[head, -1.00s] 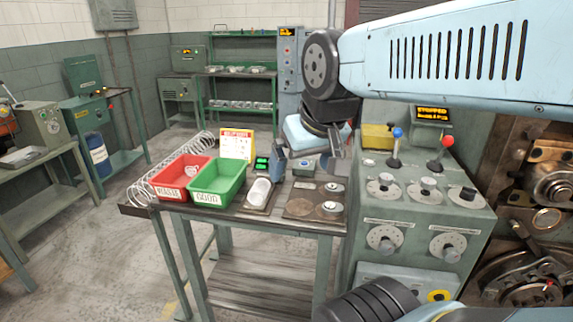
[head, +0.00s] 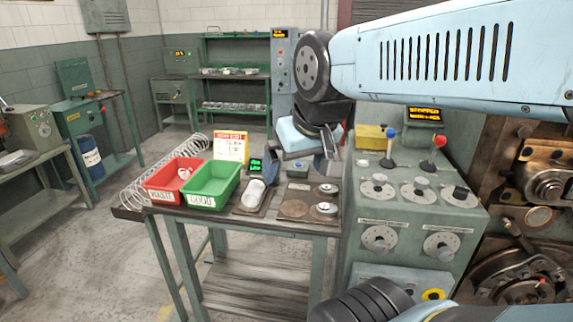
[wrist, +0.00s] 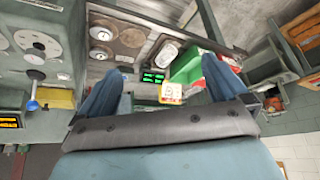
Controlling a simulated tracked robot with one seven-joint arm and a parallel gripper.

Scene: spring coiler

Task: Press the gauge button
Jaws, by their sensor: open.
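The gauge's small display (head: 256,166) shows green digits on the workbench and is also visible in the wrist view (wrist: 152,78). Beside it, to the right, sits a small grey box with a bluish button on top (head: 298,169); it looks like the gauge button. The wrist view shows both fingers (wrist: 160,88) spread.
A red bin (head: 166,193) and a green bin (head: 209,203) stand left of the gauge, with a sign (head: 231,146) behind. Round pieces on a plate (head: 297,208) lie at right. The coiler console (head: 410,222), with knobs and levers, stands close right.

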